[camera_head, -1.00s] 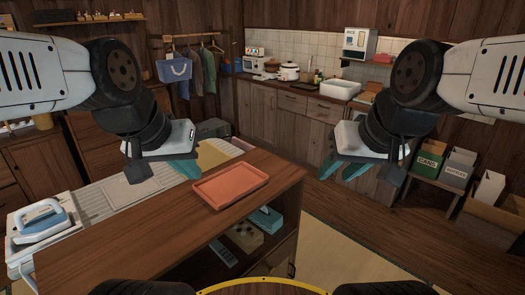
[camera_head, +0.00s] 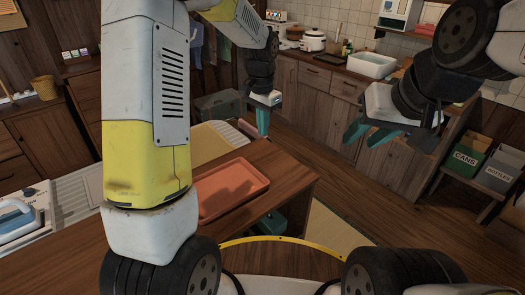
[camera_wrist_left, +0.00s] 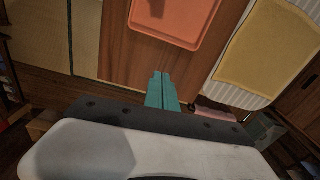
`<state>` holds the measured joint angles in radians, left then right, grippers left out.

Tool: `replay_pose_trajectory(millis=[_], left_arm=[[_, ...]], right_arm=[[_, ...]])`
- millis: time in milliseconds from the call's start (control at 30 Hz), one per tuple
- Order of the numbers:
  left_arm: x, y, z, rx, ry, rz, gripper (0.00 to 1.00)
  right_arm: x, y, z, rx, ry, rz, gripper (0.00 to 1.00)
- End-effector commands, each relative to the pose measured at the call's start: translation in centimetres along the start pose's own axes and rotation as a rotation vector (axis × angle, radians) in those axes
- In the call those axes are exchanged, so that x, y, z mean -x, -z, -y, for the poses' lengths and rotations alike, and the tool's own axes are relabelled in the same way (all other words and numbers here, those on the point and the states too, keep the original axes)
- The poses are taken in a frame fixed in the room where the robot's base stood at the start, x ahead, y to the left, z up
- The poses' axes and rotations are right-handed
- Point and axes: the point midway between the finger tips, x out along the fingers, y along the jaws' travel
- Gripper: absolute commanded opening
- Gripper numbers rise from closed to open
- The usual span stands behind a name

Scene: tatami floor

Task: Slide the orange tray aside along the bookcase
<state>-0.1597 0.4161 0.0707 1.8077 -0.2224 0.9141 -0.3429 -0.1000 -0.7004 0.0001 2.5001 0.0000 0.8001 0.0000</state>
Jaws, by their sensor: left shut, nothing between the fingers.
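The orange tray (camera_head: 230,187) lies flat on the wooden bookcase top (camera_head: 287,170). My left arm hides part of its left side. My left gripper (camera_head: 263,124) is shut and empty, fingers pointing down beyond the tray's far edge and apart from it. In the left wrist view its teal fingers (camera_wrist_left: 161,88) are together, with the tray (camera_wrist_left: 176,16) above them in the picture and a strip of bare wood between. My right gripper (camera_head: 368,137) is open and empty, off to the right of the bookcase, over the floor.
A yellow cloth (camera_head: 205,146) lies beyond the bookcase; it also shows in the left wrist view (camera_wrist_left: 268,50). An iron (camera_head: 14,215) stands at the left. The bookcase top right of the tray is bare. Bins (camera_head: 468,155) stand at the far right.

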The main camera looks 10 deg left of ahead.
Motion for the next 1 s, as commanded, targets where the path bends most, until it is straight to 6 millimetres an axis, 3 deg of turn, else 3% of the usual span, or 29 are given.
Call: replay_pose_trajectory(millis=[100,467,833,1000], left_arm=[[-2.5,1.3,0.1,-0.043,-0.013,0.034,0.00],[-6.5,1.7,0.0,-0.069,-0.020,0.054,0.00],[-14.2,1.2,-0.1,-0.068,-0.019,0.054,0.00],[-13.6,-1.4,0.2,-0.065,-0.017,0.050,0.00]], right_arm=[[0.0,0.0,0.0,0.000,0.000,0.000,0.36],[0.0,0.0,0.0,0.000,0.000,0.000,0.36],[0.0,0.0,0.0,0.000,0.000,0.000,0.36],[0.0,0.0,0.0,0.000,0.000,0.000,0.36]])
